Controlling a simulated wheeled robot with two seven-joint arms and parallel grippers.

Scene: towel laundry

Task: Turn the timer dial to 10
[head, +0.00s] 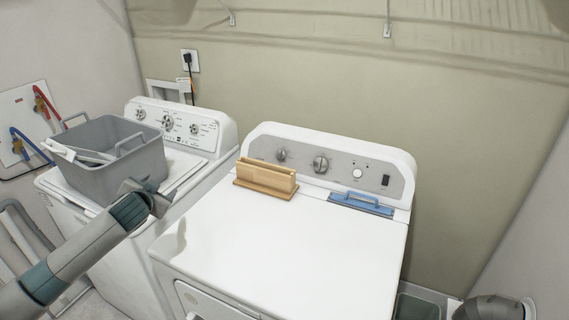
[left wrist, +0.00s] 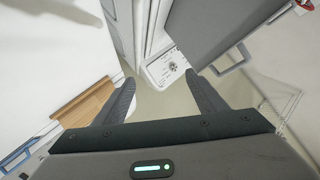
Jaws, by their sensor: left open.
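The washer panel (head: 203,128) at the left also has several dials, including a larger middle one (head: 168,123). The dial markings are too small to read. My left gripper (head: 150,192) is in front of the washer, beside the grey basket and away from the dials. In the left wrist view its fingers (left wrist: 165,95) are spread and empty, with the washer panel (left wrist: 165,68) beyond.
A grey basket (head: 110,180) sits on the washer. A wooden holder (head: 266,181) stands on the dryer's back left, below the small dial. A blue-handled brush or tray (head: 361,204) lies at the back right. The dryer top (head: 290,250) is otherwise clear.

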